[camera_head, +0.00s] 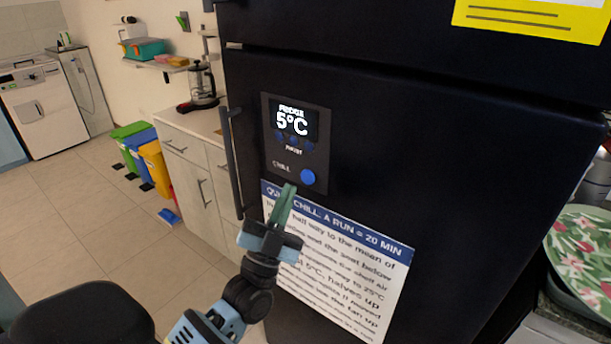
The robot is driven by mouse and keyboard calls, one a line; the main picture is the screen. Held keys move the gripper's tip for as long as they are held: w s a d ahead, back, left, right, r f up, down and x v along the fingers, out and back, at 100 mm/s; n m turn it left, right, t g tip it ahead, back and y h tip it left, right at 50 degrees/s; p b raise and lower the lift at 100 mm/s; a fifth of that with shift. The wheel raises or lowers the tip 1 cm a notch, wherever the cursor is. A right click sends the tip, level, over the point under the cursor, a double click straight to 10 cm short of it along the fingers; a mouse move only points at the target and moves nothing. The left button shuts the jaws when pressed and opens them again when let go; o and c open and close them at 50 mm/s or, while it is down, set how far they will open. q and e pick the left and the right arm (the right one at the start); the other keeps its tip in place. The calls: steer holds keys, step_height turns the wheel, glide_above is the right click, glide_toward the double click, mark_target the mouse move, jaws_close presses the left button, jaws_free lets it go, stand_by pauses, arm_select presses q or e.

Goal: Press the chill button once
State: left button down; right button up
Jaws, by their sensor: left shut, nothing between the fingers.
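The blue round chill button (308,177) sits on the control panel (297,150) of a dark fridge, right of the word CHILL. The panel's display (292,122) reads FRIDGE 5°C, with small dim buttons under it. My left gripper (289,187) is shut and empty, its green fingers pointing up. In the picture its tips lie a little below and left of the button. I cannot tell how far the tips are from the fridge face. My right gripper is not in view.
A printed sheet (340,262) headed with a 20 MIN chill note is on the fridge door below the panel. The fridge handle (232,160) stands at the door's left edge. A floral plate (583,255) is at the right. Open floor (75,215) lies to the left.

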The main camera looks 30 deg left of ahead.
arm_select(q)
steer(key=shift+s+a, duration=0.15)
steer(key=shift+s, duration=1.15)
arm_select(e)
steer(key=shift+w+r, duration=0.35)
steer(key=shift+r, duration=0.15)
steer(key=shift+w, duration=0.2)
